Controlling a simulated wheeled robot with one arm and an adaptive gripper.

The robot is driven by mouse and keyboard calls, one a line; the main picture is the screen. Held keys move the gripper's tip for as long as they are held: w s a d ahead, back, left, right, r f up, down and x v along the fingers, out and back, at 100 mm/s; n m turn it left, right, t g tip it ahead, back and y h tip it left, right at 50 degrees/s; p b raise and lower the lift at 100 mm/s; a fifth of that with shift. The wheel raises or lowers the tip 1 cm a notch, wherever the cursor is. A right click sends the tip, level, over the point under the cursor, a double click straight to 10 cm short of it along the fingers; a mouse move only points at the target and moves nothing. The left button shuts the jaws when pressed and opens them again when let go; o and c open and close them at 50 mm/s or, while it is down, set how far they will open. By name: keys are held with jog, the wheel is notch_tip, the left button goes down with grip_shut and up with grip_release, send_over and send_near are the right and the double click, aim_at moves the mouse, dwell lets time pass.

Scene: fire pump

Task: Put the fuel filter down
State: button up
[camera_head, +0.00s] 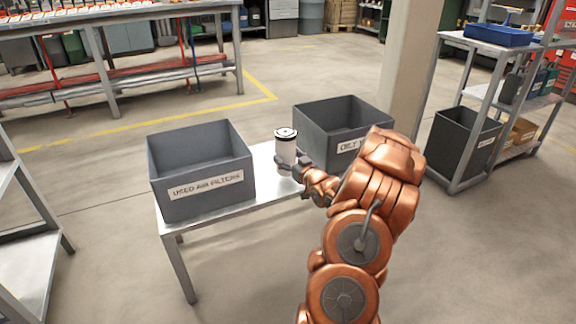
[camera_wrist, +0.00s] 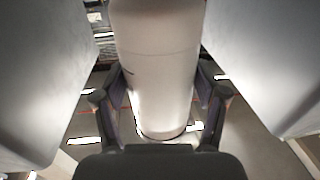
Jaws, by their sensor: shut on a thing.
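In the wrist view the pale filter body (camera_wrist: 158,62) fills the middle, with a finger of my gripper (camera_wrist: 160,98) on each side.
The right bin (camera_head: 325,130) has a label starting "OILY", partly hidden by my arm. Shelves (camera_head: 490,75) stand at the right, and a workbench (camera_head: 110,50) at the back left. The floor between is clear.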

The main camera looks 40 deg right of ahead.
notch_tip(320, 180, down, 2)
jog(key=shift+f+b, duration=0.15)
jog(key=shift+b, duration=0.3)
jog(key=o, duration=1.6)
jog(key=shift+s, duration=0.35)
jog(key=p+v, duration=0.3)
jog(key=v, duration=0.8)
jog(key=shift+s+p, duration=0.2)
jog(key=shift+p, duration=0.2)
